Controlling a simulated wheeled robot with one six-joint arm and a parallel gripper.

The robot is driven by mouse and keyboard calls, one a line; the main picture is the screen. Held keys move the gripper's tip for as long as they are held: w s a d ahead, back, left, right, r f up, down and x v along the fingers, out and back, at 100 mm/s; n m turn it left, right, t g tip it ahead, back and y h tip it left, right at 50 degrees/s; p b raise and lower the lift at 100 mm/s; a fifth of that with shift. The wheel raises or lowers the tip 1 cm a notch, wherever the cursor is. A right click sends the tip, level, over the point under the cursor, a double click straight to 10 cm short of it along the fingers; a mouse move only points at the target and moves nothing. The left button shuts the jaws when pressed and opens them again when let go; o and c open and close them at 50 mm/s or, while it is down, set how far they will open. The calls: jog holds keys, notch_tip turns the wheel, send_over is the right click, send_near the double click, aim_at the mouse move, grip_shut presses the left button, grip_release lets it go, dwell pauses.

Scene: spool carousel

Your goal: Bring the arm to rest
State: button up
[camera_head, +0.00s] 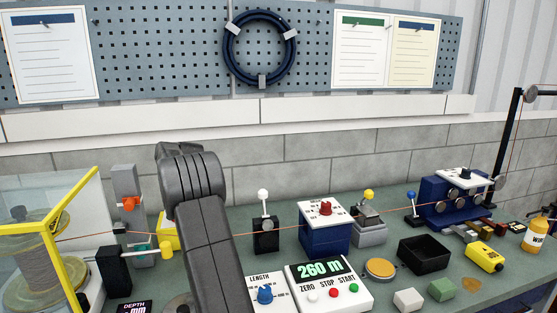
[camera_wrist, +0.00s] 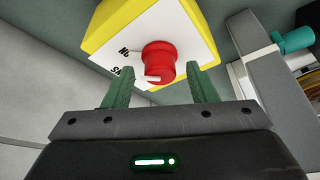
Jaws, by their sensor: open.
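My gripper (camera_wrist: 166,72) shows in the wrist view with its two green fingers apart. A red knob (camera_wrist: 158,60) with a white mark lies between or just beyond the fingertips, with a gap on both sides. The knob sits on the white top of a yellow box (camera_wrist: 112,22) with partly visible lettering. In the head view my dark arm (camera_head: 207,225) reaches over the bench left of centre and hides my gripper. Part of a yellow box (camera_head: 170,232) shows beside the arm there; the knob is hidden.
The green bench is crowded. A spool (camera_head: 35,265) stands in a yellow-framed guard at left. Right of my arm are a white-knobbed lever (camera_head: 264,228), a blue box with a red knob (camera_head: 325,232), a 260 m counter (camera_head: 330,285) and a black tray (camera_head: 424,262). A thin line crosses the bench.

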jog(key=n+g, duration=0.1)
jog(key=n, duration=0.1)
jog(key=n+g, duration=0.1)
jog(key=n, duration=0.2)
jog(key=shift+w+f, duration=0.1)
jog(key=shift+w, duration=0.1)
jog(key=n, duration=0.2)
jog(key=n+g, duration=0.1)
jog(key=n, duration=0.1)
jog(key=shift+w+a+g+h, duration=0.1)
jog(key=shift+g+h, duration=0.2)
jog(key=shift+w+r+p, duration=0.1)
jog(key=shift+r+p, duration=0.4)
jog(key=shift+r, duration=0.25)
jog(key=shift+w+d+r+p, duration=0.15)
jog(key=shift+d+r+p, duration=0.45)
jog(key=shift+r+p, duration=0.5)
jog(key=shift+f, duration=0.1)
